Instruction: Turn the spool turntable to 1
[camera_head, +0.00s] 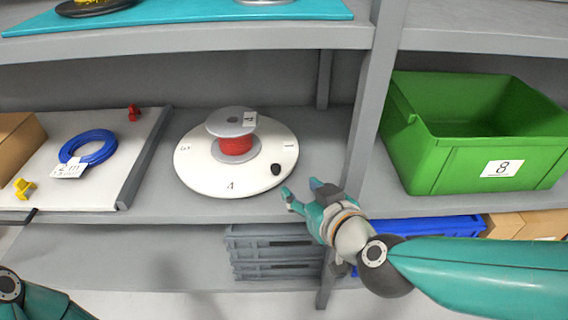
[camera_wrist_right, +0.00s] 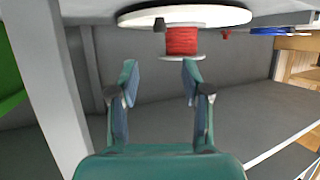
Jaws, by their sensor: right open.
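The white round turntable (camera_head: 204,178) sits on the middle shelf in the head view, with the numbers 4, 1 and another mark on its face. A dark knob (camera_head: 276,169) stands near its front right rim, between the 4 and the 1. A spool with red cable (camera_head: 236,146) stands upright on the turntable. My right gripper (camera_head: 301,191) is open and empty, just right of and in front of the knob, apart from it. In the right wrist view the turntable (camera_wrist_right: 215,14) and the knob (camera_wrist_right: 159,24) show beyond the open fingers (camera_wrist_right: 158,85). My left gripper is out of view.
A grey shelf post (camera_head: 371,100) stands right of the turntable, close to my right gripper. A green bin (camera_head: 440,160) marked 8 is beyond it. A pale tray (camera_head: 105,180) with a blue cable coil (camera_head: 88,148) lies left. An upper shelf (camera_head: 190,40) hangs above.

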